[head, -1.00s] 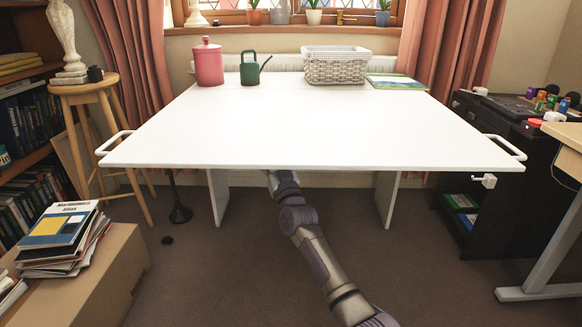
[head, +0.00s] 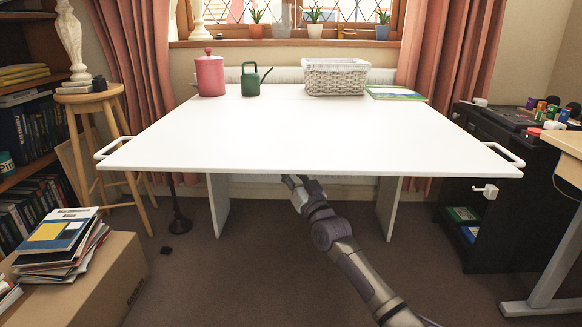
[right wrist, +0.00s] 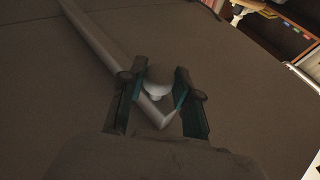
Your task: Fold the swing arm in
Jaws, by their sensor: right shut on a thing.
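The white table top (head: 300,140) is raised and level, and its near edge hides the swing arm in the head view. In the right wrist view the swing arm (right wrist: 93,36) is a pale bar running under the leaf from the upper left to my gripper. A pale rounded knob (right wrist: 157,83) is at its near end. My right gripper (right wrist: 160,76) is shut on the knob, one finger on each side. My left gripper is not in view.
White panel legs (head: 217,203) stand under the table. A pink canister (head: 210,75), a green watering can (head: 252,79) and a white basket (head: 335,77) stand at the back of the top.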

